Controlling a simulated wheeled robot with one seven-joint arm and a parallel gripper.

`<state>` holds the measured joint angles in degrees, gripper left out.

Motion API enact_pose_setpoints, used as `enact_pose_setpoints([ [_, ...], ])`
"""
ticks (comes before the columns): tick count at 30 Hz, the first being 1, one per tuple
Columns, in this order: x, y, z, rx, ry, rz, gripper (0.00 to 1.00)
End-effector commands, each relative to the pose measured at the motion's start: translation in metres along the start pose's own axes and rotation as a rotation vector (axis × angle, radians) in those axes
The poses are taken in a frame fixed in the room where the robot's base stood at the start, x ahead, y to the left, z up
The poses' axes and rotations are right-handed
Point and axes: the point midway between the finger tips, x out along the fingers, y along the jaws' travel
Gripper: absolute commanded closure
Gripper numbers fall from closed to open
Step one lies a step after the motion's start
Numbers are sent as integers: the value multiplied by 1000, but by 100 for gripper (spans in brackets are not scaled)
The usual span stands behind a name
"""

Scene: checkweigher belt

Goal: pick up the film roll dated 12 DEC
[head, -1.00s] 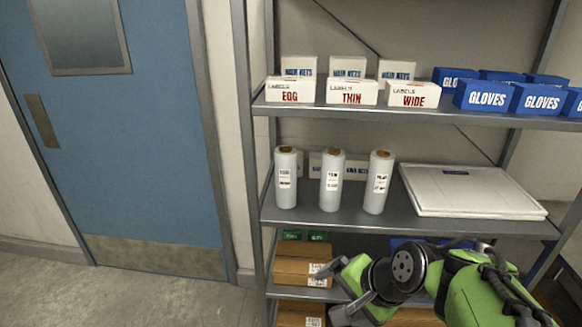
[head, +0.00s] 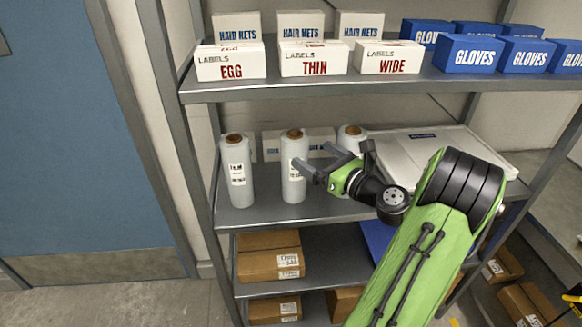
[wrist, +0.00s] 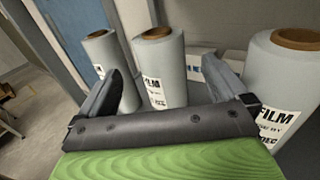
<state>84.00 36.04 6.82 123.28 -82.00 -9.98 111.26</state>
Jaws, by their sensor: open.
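Three pale film rolls with brown cores and white labels stand upright in a row on the middle shelf: left (head: 238,185), middle (head: 292,185) and right (head: 351,136). No full date is legible. My gripper (head: 311,160) is open and empty in front of the middle and right rolls, hiding much of the right one. In the wrist view, the middle roll (wrist: 160,65) shows between the open fingers (wrist: 162,72), beyond them. The left roll (wrist: 103,55) is partly behind the left finger. The right roll (wrist: 288,80) is close outside the right finger, its FILM label partly covered.
The middle shelf (head: 255,215) also holds a white flat case (head: 460,145) at right and hair-net boxes (head: 270,145) behind the rolls. The upper shelf (head: 290,88) holds label boxes (head: 312,62) and blue glove boxes (head: 468,53). Cartons (head: 268,255) sit below.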

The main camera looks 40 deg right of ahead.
Motion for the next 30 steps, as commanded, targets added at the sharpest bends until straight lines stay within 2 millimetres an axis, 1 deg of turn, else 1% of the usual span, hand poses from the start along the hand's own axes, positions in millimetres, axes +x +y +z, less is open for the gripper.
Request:
enact_pose_setpoints([
  [1,12,2,0,-2,-2,5,0],
  [3,24,1,0,-2,0,3,0],
  [8,43,2,0,-3,0,4,0],
  [12,71,2,-1,-4,0,4,0],
  [14,79,2,-1,-3,1,4,0],
  [17,85,1,0,-2,1,1,0],
  [22,85,0,-1,-1,1,0,0],
  [30,85,0,-1,-2,2,0,41],
])
